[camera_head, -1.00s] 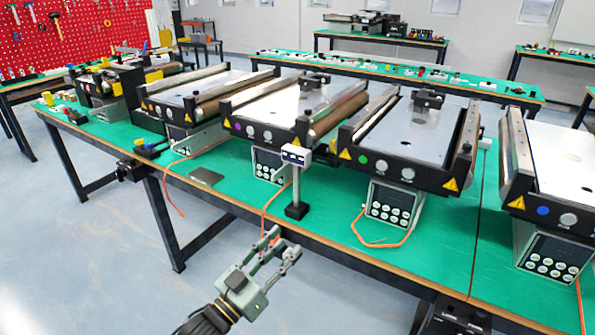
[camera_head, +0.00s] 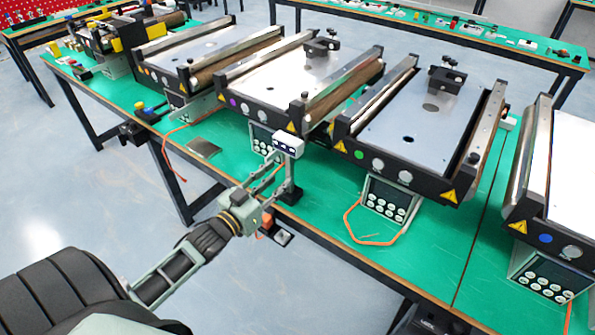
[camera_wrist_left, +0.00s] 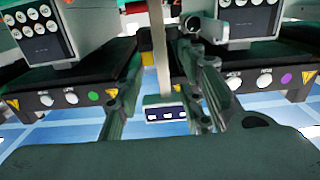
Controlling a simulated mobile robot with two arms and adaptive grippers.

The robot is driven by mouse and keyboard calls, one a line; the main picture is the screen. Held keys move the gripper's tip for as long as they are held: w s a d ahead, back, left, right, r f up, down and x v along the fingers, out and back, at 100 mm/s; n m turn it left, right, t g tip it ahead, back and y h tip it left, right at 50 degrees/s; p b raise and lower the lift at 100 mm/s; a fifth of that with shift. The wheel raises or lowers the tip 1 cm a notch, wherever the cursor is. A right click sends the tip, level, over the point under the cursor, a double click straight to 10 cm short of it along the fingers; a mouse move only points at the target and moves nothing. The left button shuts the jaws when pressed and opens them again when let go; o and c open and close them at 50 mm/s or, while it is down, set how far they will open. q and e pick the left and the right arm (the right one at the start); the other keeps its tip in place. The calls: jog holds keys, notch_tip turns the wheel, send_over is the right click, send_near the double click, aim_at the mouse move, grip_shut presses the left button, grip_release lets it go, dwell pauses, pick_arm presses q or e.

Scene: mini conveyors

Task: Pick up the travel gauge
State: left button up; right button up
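The travel gauge (camera_head: 288,143) appears to be the small white box with a dark display on a thin upright post, standing on a dark base at the front edge of the green table. My left gripper (camera_head: 275,178) reaches it from the front left, just below the box. In the left wrist view, which looks upside down, the fingers (camera_wrist_left: 165,95) are spread apart with the gauge's post and head (camera_wrist_left: 165,114) between them. I see a gap on both sides. The base is partly hidden by the gripper in the head view. My right gripper is not in view.
Mini conveyors (camera_head: 400,130) stand in a row behind the gauge, with grey keypad boxes (camera_head: 387,200) beneath. An orange cable (camera_head: 350,222) lies to the right.

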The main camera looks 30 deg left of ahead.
aim_at(288, 166)
pick_arm(q)
jog(key=shift+w+r, duration=0.3)
jog(key=shift+w, duration=0.2)
jog(key=shift+w+r, duration=0.1)
jog(key=shift+w, duration=0.25)
jog(key=w+p, duration=0.1)
jog(key=w, duration=0.2)
jog(key=shift+w+r+p, duration=0.15)
jog(key=shift+w+p, duration=0.2)
jog(key=shift+w+d, duration=0.15)
jog(key=shift+w, duration=0.55)
grip_shut()
jog(key=shift+r, duration=0.15)
